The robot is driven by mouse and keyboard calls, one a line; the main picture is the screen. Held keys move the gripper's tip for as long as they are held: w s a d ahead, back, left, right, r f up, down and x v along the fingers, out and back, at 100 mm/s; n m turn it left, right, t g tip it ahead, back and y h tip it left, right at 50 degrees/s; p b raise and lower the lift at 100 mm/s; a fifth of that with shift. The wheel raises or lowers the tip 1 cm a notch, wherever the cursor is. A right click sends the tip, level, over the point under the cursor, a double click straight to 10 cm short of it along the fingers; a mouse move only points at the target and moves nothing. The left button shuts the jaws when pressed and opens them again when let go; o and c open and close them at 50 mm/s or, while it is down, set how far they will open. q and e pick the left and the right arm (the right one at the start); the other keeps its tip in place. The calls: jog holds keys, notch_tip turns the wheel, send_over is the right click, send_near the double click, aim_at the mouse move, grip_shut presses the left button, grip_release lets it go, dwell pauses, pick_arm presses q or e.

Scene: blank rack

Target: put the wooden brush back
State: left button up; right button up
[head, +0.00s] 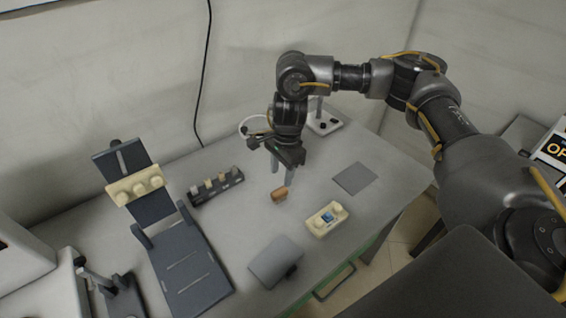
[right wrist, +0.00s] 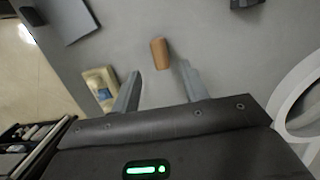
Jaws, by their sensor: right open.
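The wooden brush (head: 280,194), a small brown-orange piece, rests on the grey table near its middle. It also shows in the right wrist view (right wrist: 159,53), just beyond and between the fingertips. My right gripper (head: 282,172) is open and points down above the brush, with nothing between its fingers; the fingers show in the right wrist view (right wrist: 160,76). A dark rack (head: 230,184) holding several small light and tan pieces stands left of the brush. My left gripper is not in view.
A beige block with a blue piece (head: 327,219) lies right of the brush. A flat grey pad (head: 354,178) is behind it. A dark stand (head: 190,268) with a beige block (head: 135,185) is at left. Table around the brush is clear.

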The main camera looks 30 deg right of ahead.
aim_at(283, 189)
jog(key=r, duration=0.3)
jog(key=shift+d+r, duration=0.2)
jog(key=shift+r, duration=0.15)
